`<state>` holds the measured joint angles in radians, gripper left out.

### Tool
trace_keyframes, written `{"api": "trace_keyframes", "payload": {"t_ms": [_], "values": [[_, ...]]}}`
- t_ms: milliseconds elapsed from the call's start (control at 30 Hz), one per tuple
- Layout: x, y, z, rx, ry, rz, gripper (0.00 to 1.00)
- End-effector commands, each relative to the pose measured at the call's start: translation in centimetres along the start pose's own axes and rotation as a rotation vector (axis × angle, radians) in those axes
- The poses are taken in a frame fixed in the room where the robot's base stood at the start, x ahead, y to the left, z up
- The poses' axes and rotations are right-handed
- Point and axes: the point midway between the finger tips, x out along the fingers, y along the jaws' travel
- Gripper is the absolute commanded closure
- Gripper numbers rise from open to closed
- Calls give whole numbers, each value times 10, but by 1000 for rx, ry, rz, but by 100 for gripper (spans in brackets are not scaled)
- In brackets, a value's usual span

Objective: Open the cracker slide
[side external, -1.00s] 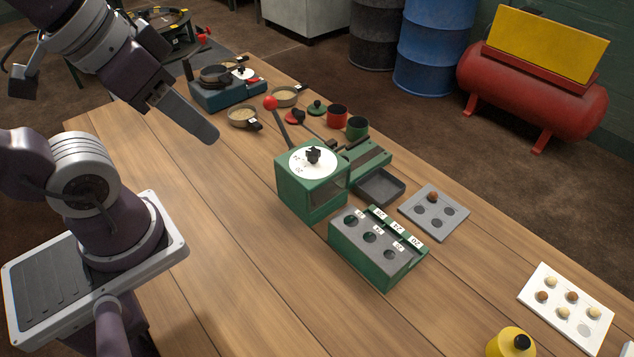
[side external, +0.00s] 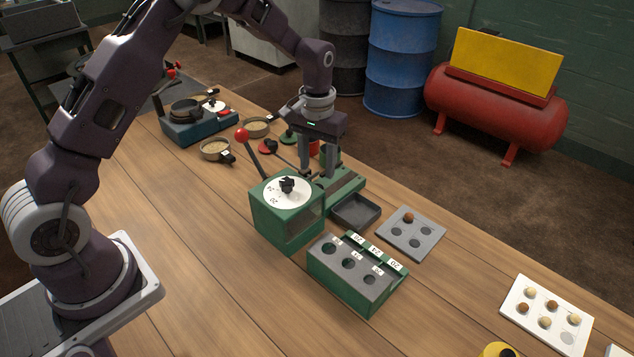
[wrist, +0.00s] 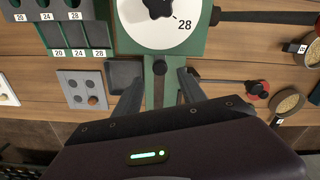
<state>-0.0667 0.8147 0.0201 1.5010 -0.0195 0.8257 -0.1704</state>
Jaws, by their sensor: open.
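The cracker is a green box (side external: 288,226) with a white numbered dial and black knob on top. A red-ball lever (side external: 242,135) rises at its back left. Its green slide part (side external: 347,184) extends from the back right side, with a dark strip along it. In the wrist view a dark rounded piece (wrist: 159,68) lies on the green slide part. My gripper (side external: 319,178) is open, pointing down over the slide part. In the wrist view its fingers (wrist: 160,82) stand on either side of the green strip. I cannot tell whether they touch it.
A dark tray (side external: 356,210) sits beside the slide part. A green gauge block (side external: 357,275) with numbered holes stands in front. A grey plate (side external: 411,233) holds one nut. Red and green cups stand close behind my gripper.

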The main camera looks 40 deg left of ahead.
Motion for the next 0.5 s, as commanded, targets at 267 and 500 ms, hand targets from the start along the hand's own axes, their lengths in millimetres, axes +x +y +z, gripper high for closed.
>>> {"api": "trace_keyframes", "payload": {"t_ms": [267,500], "values": [[51,0,2,1,-4,0,52],[61,0,1,2,-1,0,52]]}}
